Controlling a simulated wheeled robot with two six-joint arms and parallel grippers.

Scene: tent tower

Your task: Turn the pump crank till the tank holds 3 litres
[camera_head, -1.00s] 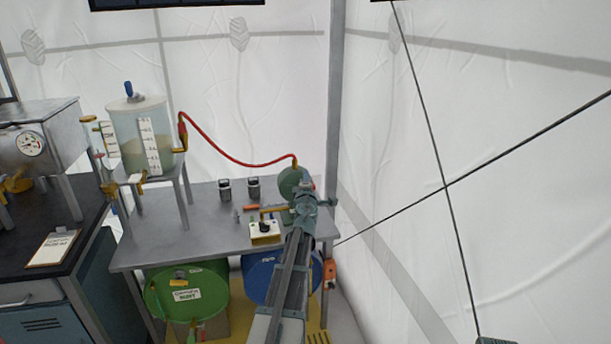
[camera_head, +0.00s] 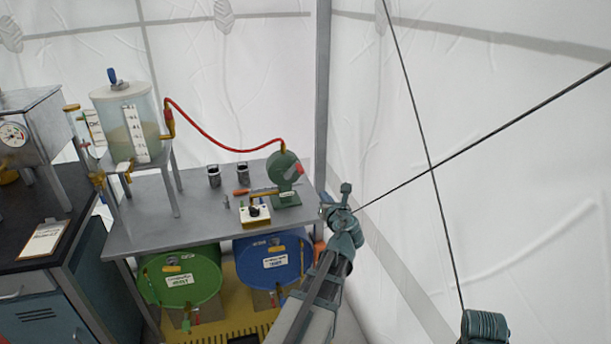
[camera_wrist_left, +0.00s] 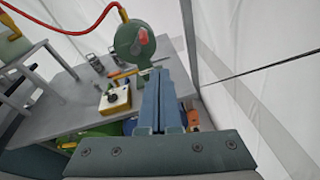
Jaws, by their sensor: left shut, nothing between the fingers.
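The green pump (camera_head: 284,166) stands on the grey table (camera_head: 190,222), with its crank and red grip (camera_head: 298,170) on its front right. The red grip also shows in the left wrist view (camera_wrist_left: 143,37). The clear tank (camera_head: 112,108) stands on a raised stand at the table's left. It has a white scale (camera_head: 136,135) and cloudy tan contents in its lower part; I cannot read the numbers. My left gripper (camera_head: 335,205) is shut and empty, to the right of and below the pump. Its fingers (camera_wrist_left: 160,78) look apart from the crank.
A red hose (camera_head: 215,143) joins tank and pump. A small box with a black knob (camera_head: 256,213) and two dark cups (camera_head: 214,176) sit on the table. Green (camera_head: 182,278) and blue (camera_head: 272,262) drums lie below. Dark cables (camera_head: 430,158) cross at the right.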

